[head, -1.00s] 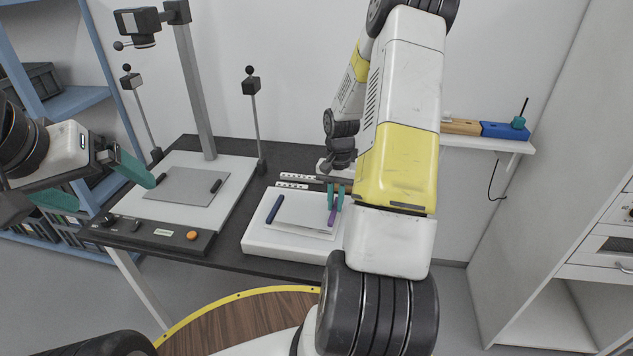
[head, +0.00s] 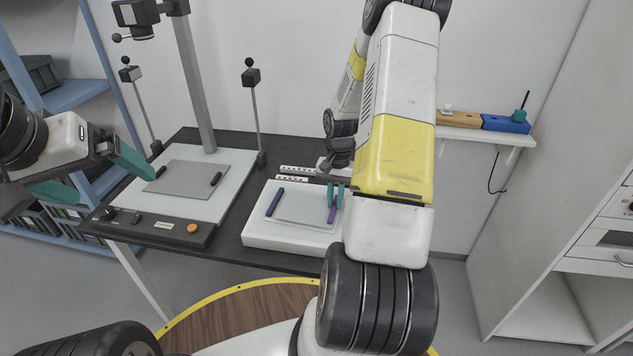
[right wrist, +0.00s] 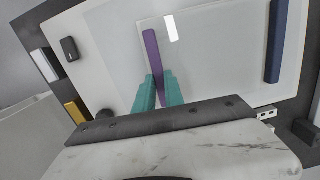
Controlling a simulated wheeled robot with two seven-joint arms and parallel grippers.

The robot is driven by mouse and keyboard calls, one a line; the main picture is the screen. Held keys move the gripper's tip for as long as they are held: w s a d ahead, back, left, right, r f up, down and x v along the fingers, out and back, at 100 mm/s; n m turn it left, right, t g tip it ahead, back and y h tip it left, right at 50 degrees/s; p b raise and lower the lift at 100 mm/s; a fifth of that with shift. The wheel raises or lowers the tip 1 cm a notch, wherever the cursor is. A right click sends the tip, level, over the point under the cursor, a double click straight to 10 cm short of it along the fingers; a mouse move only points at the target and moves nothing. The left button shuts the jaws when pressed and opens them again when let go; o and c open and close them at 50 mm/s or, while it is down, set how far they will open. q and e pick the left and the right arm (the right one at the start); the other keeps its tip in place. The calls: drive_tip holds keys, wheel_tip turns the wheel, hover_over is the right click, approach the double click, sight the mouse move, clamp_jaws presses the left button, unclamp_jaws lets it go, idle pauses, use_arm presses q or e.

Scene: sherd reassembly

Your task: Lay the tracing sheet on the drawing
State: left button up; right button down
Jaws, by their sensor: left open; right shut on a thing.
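A pale, thin sheet (head: 300,208) lies over the white slab on the right part of the table; it also shows in the right wrist view (right wrist: 215,60). A dark blue bar (head: 275,202) lies along its left side and a purple bar (head: 331,215) along its right. My right gripper (right wrist: 158,76) is shut on the purple bar. A grey sheet (head: 187,180) lies on the copy stand's white board with two short black bars on it. My left gripper (head: 112,186) is open and empty, left of that board. I cannot tell which sheet carries the drawing.
The copy stand's column (head: 197,85) and two thin lamp posts rise behind the board. White scale strips (head: 297,170) lie behind the slab (head: 262,232). My right arm hides the slab's right end. A wall shelf (head: 470,135) is at the right.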

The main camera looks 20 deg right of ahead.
drive_tip(key=shift+f, duration=0.4)
idle(0.9)
drive_tip(key=c, duration=0.9)
unclamp_jaws()
drive_tip(key=shift+o, duration=0.2)
drive_tip(key=shift+r, duration=0.1)
drive_tip(key=shift+r, duration=3.45)
